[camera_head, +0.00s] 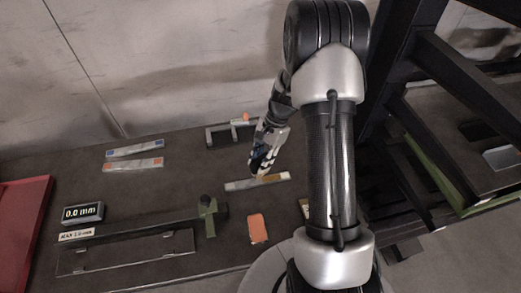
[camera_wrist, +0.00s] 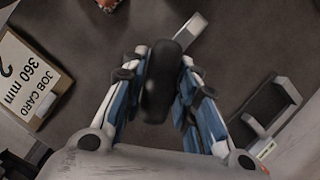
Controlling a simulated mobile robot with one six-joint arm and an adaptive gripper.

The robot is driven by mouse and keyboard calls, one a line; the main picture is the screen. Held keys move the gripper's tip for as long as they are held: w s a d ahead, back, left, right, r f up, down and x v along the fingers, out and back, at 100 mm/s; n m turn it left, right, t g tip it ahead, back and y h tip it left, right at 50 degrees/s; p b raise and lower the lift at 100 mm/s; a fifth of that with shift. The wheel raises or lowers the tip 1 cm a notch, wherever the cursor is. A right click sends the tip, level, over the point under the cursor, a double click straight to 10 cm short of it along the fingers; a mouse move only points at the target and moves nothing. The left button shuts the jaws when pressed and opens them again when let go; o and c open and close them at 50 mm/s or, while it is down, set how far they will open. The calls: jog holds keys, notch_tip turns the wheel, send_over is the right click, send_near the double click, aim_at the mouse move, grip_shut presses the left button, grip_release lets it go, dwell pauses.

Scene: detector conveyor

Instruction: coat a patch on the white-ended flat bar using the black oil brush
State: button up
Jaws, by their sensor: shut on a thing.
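The white-ended flat bar (camera_head: 240,185) lies on the dark bench below my gripper in the head view. A yellowish spot shows near its middle, just under the gripper; I cannot tell whether it is oil or part of the brush. My gripper (camera_head: 262,168) points down over the bar. In the wrist view the jaws are shut on the black oil brush (camera_wrist: 158,80), a dark rounded body. A pale strip (camera_wrist: 190,30), apparently the bar's end, shows beyond the brush. The brush tip is hidden, so contact with the bar cannot be told.
Blue-ended (camera_head: 135,148) and orange-ended (camera_head: 133,163) bars lie at the left. A C-shaped frame (camera_head: 212,137) stands behind. An orange pad (camera_head: 257,228), a green clamp-like part (camera_head: 209,215) and a 0.0 mm display (camera_head: 82,213) are nearer. A job card (camera_wrist: 30,80) lies beside the gripper.

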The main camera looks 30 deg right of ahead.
jog(key=shift+r+p, duration=1.05)
jog(key=shift+r, duration=0.6)
jog(key=shift+s, duration=0.1)
